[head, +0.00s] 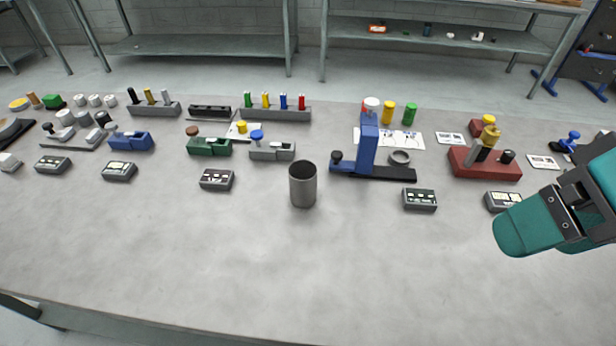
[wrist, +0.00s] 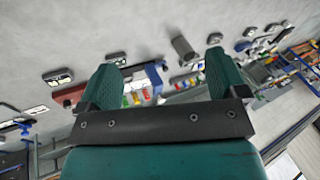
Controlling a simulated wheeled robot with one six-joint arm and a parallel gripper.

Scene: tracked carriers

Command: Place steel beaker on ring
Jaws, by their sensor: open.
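The steel beaker (head: 303,186) is a grey open-topped cylinder standing upright on the table in the middle of the head view. It also shows in the wrist view (wrist: 184,49). The ring (head: 400,157) is a small grey hoop on the black base (head: 385,174) of a blue upright device (head: 368,143), right of the beaker and farther back. I cannot make out the ring in the wrist view. My gripper (wrist: 163,75) has teal fingers spread apart with nothing between them. In the head view it is at the right, well away from the beaker.
A small dark box (head: 419,199) sits in front of the device. A red block with a yellow-topped post (head: 485,162) stands to its right. A green device (head: 209,146) and grey device (head: 272,151) are left of the beaker. The table's front is clear.

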